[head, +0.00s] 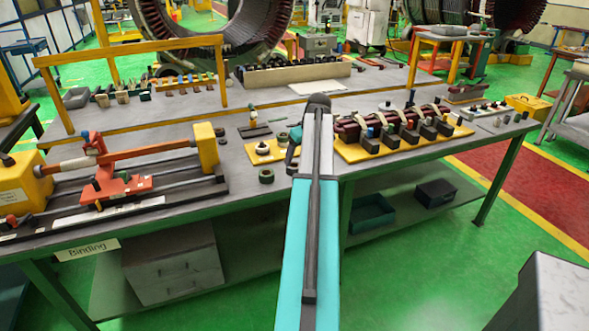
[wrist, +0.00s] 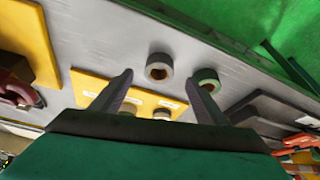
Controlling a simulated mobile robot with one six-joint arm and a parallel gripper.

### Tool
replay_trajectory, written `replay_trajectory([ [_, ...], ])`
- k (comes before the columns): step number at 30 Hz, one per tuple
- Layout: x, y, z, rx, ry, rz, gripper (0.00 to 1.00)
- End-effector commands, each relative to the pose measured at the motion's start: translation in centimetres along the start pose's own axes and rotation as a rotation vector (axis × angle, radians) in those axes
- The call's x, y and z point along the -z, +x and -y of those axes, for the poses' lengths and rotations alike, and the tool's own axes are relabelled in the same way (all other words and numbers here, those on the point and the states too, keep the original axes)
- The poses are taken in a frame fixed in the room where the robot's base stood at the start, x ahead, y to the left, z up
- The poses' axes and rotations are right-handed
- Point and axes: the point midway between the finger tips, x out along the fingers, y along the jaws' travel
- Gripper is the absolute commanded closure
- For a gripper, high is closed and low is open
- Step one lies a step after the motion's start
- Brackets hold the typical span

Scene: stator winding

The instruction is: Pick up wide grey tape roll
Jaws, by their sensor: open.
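My gripper (wrist: 160,78) is open, its two fingers apart and empty, above the front of the workbench. In the wrist view a wide grey tape roll (wrist: 159,66) with a brown core lies flat on the grey bench top, between the fingertips in the picture. I cannot tell its height below them. A greenish roll (wrist: 206,79) lies close by on the right, near the right fingertip. In the head view my gripper (head: 293,152) shows partly beside my arm. I cannot make out the grey roll there; the dark green roll (head: 266,176) shows left of it.
A yellow board (head: 263,152) with small rolls lies just behind. A yellow fixture (head: 400,145) with coils stands on the right, and an orange clamping device (head: 118,186) on the left. The bench's front edge is close to the rolls.

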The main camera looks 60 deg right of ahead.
Motion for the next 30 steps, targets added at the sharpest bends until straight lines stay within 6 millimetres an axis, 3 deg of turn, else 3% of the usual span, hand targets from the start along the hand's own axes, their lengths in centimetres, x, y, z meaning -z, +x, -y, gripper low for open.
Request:
replay_trajectory([
  [17, 0.0, 0.9, -0.1, 0.000, 0.001, 0.001, 0.32],
  [30, 0.4, 4.9, -0.2, 0.000, 0.002, 0.001, 0.32],
])
